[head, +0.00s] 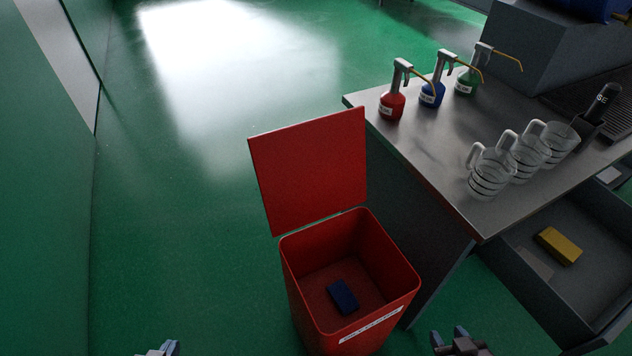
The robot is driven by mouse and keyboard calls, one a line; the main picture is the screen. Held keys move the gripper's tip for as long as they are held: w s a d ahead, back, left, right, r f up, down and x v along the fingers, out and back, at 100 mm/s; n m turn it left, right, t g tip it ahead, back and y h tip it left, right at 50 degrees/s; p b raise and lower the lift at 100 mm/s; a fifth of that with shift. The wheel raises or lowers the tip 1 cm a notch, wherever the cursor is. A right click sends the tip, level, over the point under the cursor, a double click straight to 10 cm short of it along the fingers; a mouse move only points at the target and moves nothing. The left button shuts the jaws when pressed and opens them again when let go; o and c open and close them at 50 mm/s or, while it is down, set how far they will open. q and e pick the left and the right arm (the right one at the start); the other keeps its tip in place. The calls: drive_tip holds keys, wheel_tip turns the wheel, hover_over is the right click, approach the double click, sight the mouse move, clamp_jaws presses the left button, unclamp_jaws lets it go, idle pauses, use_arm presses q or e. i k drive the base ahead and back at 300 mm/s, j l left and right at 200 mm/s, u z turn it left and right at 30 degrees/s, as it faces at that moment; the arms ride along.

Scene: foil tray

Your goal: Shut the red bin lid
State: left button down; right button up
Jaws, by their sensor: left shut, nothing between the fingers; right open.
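The red bin (300,297) stands on the green floor at the lower middle, beside the grey counter. Its red lid (310,172) stands upright at the bin's far edge, so the bin is open. A dark blue block (343,297) lies inside on the bottom. My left gripper (160,349) shows at the bottom edge, left of the bin, shut and empty, mostly cut off. My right gripper (455,340) is at the bottom edge, right of the bin, open and apart from it. Neither gripper touches the bin or lid.
The counter (440,165) on the right holds red (392,105), blue (432,93) and green (466,80) pump bottles and clear jugs (490,172). An open drawer (530,285) with a yellow block (559,246) juts out at the lower right. The floor left of the bin is clear.

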sight(307, 172)
drive_tip(key=j+z, duration=0.6)
drive_tip(key=j, duration=0.2)
drive_tip(key=j+z, duration=0.55)
drive_tip(key=j, duration=0.25)
drive_tip(key=i+j+z, duration=0.2)
drive_tip(key=j+z, duration=0.15)
drive_tip(key=j, duration=0.15)
drive_tip(key=i+j+z, duration=0.15)
drive_tip(key=j+z, duration=0.2)
drive_tip(key=j, duration=0.2)
drive_tip(key=j+z, duration=0.35)
drive_tip(key=j, duration=0.2)
drive_tip(key=i+j+z, duration=0.1)
drive_tip(key=j+z, duration=0.25)
drive_tip(key=j, duration=0.25)
drive_tip(key=j+z, duration=0.4)
drive_tip(key=j, duration=0.15)
drive_tip(key=j+z, duration=0.35)
drive_tip(key=j, duration=0.25)
drive_tip(key=k+j+z, duration=0.2)
drive_tip(key=j+z, duration=0.15)
drive_tip(key=j, duration=0.2)
